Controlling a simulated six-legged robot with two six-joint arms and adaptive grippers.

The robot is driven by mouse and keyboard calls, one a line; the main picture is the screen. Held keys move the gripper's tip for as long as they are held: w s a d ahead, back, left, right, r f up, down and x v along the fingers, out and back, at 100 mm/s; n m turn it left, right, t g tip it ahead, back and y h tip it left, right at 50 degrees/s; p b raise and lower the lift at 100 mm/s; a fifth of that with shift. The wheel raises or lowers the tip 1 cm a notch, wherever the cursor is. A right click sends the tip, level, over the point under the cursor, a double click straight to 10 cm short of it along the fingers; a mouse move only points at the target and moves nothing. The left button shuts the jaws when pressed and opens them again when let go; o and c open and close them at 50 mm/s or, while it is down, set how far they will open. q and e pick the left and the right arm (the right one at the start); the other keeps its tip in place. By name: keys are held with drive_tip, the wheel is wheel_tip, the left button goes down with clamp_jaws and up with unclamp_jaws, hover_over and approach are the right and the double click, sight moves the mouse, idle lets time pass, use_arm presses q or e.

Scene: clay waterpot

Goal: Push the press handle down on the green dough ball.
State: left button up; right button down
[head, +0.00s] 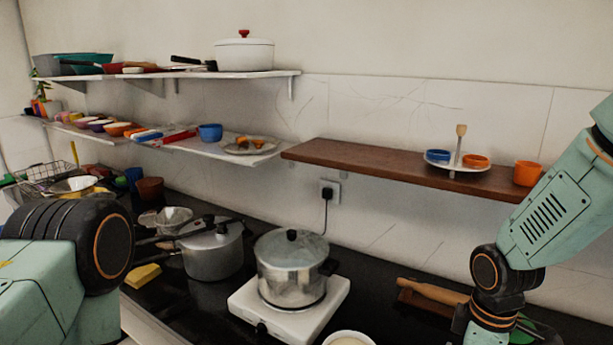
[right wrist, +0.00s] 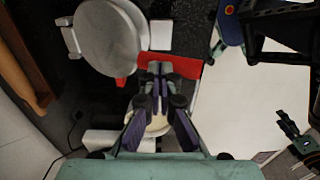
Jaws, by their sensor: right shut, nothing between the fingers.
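In the right wrist view a round grey metal press (right wrist: 105,40) lies on the dark counter, its discs overlapping and a bracket sticking out at its left. I cannot clearly tell which part is its handle. No green dough ball can be made out there; the discs may hide it. My right gripper (right wrist: 157,70) is shut and empty, its tips to the lower right of the press and over a red flat thing (right wrist: 205,72). In the head view the right arm covers the counter at the lower right, and my left gripper is out of frame.
A bowl with pale contents (head: 348,340) stands at the front edge; it shows under my right gripper (right wrist: 158,122). A rolling pin (head: 435,291) lies behind the right arm. A steel pot (head: 291,268) stands on a white stove (head: 245,301). A wooden shelf (head: 375,160) hangs above.

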drive_tip(key=shift+f+b, duration=0.65)
drive_tip(key=shift+f, duration=1.2)
idle(0.4)
drive_tip(key=shift+f+p, duration=0.4)
drive_tip(key=shift+p, duration=0.05)
idle(1.6)
wheel_tip(320, 180, up, 7)
drive_tip(key=p, duration=0.7)
drive_tip(key=shift+r+p, duration=0.1)
drive_tip(key=shift+p, duration=0.2)
